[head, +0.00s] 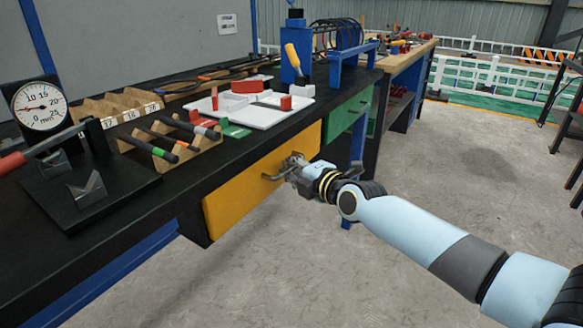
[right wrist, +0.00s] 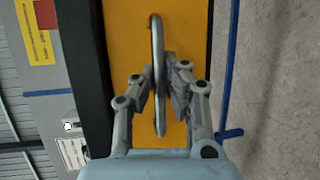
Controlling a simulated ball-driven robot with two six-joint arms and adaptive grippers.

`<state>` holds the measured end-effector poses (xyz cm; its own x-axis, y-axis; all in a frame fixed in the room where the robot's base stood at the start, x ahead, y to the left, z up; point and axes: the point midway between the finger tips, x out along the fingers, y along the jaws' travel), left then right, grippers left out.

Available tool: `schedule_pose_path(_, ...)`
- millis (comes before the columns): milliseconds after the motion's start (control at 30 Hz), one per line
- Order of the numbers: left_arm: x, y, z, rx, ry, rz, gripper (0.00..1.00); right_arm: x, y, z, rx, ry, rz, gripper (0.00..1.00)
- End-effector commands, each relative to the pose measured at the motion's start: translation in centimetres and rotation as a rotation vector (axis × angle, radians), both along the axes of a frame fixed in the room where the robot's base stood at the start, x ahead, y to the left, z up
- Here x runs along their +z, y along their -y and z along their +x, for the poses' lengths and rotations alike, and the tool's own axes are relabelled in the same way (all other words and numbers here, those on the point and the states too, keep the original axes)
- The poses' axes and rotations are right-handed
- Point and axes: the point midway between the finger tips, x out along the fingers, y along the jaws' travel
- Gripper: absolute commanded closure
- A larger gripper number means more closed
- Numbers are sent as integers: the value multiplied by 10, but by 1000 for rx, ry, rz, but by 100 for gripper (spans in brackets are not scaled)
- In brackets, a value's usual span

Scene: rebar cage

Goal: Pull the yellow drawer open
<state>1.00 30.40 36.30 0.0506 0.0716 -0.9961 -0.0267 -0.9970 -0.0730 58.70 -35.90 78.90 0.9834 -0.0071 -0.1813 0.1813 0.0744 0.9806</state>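The yellow drawer (head: 235,200) is under the dark bench top, left of a green drawer. Its front looks about flush with the bench frame, and I see no clear gap around it. A grey bar handle (head: 271,177) sits on its front. My right gripper (head: 293,168) is at this handle. In the right wrist view the handle (right wrist: 158,40) runs upright between my two fingers (right wrist: 160,82), with the pads closed against it from both sides. The yellow front (right wrist: 185,30) lies behind. My left gripper is not in view.
The bench top (head: 130,205) holds a dial gauge (head: 40,104), wooden racks, a white tray (head: 262,115) and tools. The green drawer (head: 345,115) is farther right, with a blue bench leg nearby. The concrete floor (head: 450,180) before the drawer is clear.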

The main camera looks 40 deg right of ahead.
Motion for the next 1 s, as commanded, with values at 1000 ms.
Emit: schedule_pose_path(1000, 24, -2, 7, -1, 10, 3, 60, 3, 32, -76, 0, -5, -8, 100)
